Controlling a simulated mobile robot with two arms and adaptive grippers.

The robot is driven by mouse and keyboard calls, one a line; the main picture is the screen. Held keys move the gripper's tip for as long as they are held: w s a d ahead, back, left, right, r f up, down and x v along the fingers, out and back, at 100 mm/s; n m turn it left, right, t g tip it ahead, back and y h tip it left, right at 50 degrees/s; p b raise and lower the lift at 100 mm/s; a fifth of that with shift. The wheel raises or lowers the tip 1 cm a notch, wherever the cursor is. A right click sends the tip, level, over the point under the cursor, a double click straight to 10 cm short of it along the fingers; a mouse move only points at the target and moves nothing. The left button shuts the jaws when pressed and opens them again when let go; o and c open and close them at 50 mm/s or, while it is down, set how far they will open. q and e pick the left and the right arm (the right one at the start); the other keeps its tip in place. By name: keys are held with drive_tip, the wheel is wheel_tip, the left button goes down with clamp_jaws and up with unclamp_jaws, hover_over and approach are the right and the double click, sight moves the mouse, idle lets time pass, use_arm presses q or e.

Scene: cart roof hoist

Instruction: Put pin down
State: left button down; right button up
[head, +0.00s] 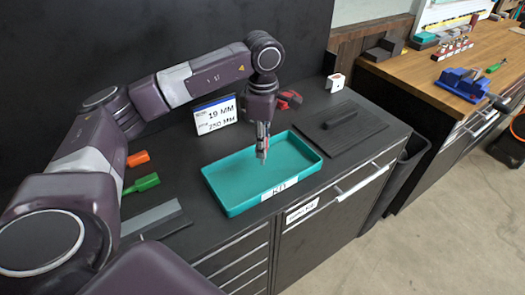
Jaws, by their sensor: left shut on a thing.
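My left gripper (262,152) comes down from above, pointing downward over the far part of the teal tray (258,182). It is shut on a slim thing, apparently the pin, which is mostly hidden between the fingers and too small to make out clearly. The tray is shallow, has a white label on its front wall, and its floor looks empty. I cannot tell the exact height of the gripper above the tray floor. My right gripper is not in view.
Orange (138,159) and green (142,184) handled tools lie left. A wooden bench (450,75) is far right.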

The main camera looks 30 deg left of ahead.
sight(262, 164)
use_arm(q)
wheel_tip(262, 164, down, 3)
drive_tip(key=shift+f+p, duration=0.1)
drive_tip(key=shift+p, duration=0.25)
drive_tip(key=shift+f, duration=0.2)
drive_tip(key=c, duration=1.8)
unclamp_jaws()
drive_tip(key=shift+o, duration=0.2)
drive_tip(key=shift+r, duration=0.15)
